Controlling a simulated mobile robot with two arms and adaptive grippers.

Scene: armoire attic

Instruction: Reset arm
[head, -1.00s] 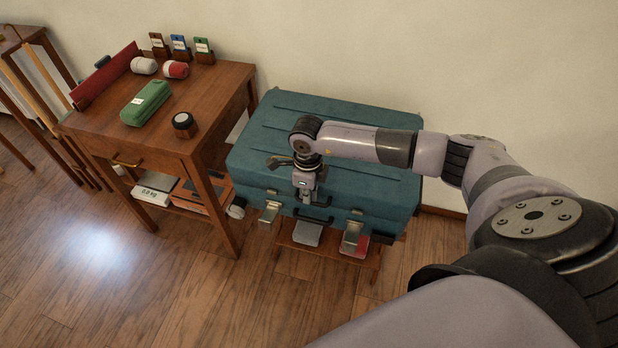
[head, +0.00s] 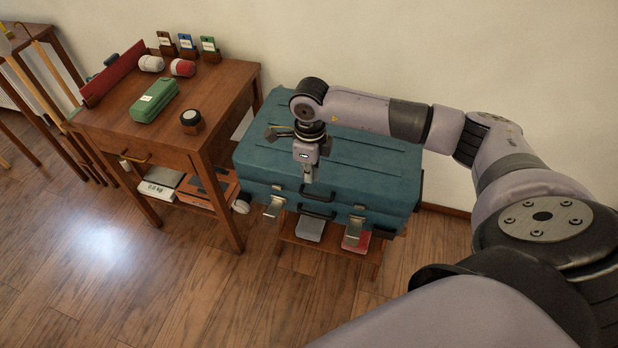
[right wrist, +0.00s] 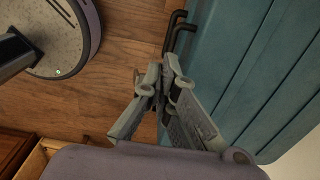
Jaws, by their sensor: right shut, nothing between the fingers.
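My right arm reaches in from the right in the head view. Its gripper (head: 309,177) points down above the front edge of the teal suitcase (head: 385,165), near the black handle (head: 317,212). In the right wrist view the gripper (right wrist: 160,70) is shut with nothing between its fingers, and the suitcase (right wrist: 235,60) and its dark handle lie just beyond and to the right of the fingertips. I cannot tell whether the fingers touch the case. My left gripper is not in view.
A wooden table (head: 110,119) stands left of the suitcase with a green case (head: 155,101), a round jar (head: 191,121), yarn balls and cards. The suitcase rests on a low wooden stand (head: 340,252). Metal latches (head: 274,207) hang from its front. The floor in front is clear.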

